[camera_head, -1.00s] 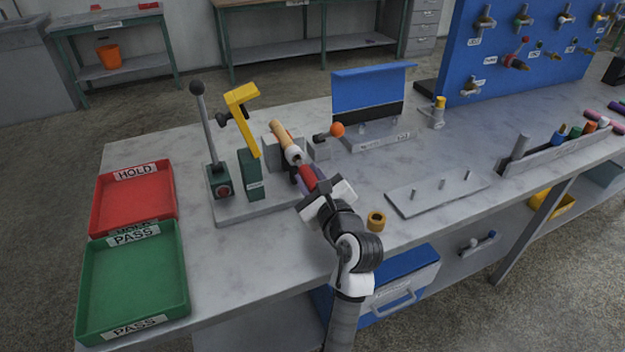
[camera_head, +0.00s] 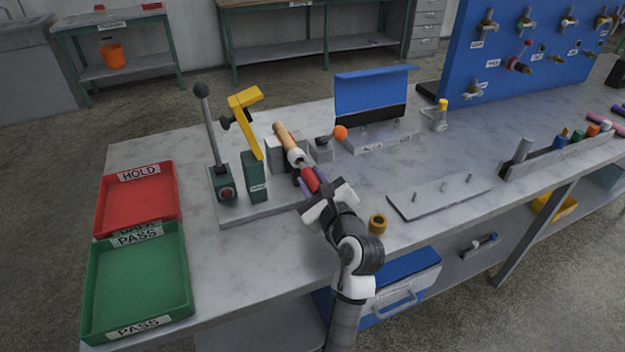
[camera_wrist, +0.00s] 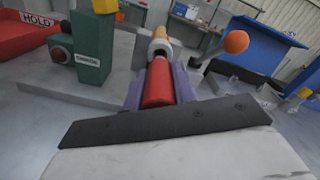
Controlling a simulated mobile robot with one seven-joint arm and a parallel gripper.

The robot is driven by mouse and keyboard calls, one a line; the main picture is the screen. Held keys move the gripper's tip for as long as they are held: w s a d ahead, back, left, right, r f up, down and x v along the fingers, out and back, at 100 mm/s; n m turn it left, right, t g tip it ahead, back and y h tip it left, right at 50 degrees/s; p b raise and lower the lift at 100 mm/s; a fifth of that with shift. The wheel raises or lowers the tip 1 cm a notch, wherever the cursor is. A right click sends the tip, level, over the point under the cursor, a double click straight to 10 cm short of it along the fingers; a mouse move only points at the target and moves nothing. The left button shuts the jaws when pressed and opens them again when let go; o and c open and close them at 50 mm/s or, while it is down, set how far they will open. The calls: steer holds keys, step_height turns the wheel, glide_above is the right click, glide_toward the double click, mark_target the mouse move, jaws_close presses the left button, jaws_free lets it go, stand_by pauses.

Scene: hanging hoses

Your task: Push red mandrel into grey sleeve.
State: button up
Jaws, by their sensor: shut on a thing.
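The red mandrel (camera_wrist: 158,84) lies lengthwise ahead of my gripper (camera_wrist: 159,78), with a purple finger on each side of it. My gripper also shows in the head view (camera_head: 315,183), shut on the mandrel (camera_head: 309,177). Just beyond its far end is a pale grey ring-shaped mouth (camera_wrist: 160,48), which looks like the grey sleeve, also in the head view (camera_head: 295,157). Mandrel and mouth look roughly in line. Whether the tip is inside the mouth I cannot tell. A tan rod (camera_head: 283,136) extends behind the mouth.
A green post (camera_head: 254,177) with a yellow arm and a black-knobbed lever (camera_head: 207,125) stand left of the sleeve. An orange-balled lever (camera_head: 340,132) is on the right. A brown ring (camera_head: 377,223) and a pegged plate (camera_head: 440,195) lie right of my arm. Red and green trays are far left.

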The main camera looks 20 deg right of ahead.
mark_target(305, 166)
steer(key=shift+w+p, duration=1.35)
steer(key=shift+p, duration=0.35)
stand_by(3.5)
steer(key=shift+w+a+r+p, duration=0.1)
steer(key=shift+w+a+p, duration=0.05)
steer(key=shift+w+p, duration=0.55)
stand_by(1.0)
steer(key=o, duration=1.1)
steer(key=shift+w, duration=0.2)
steer(key=shift+s, duration=0.1)
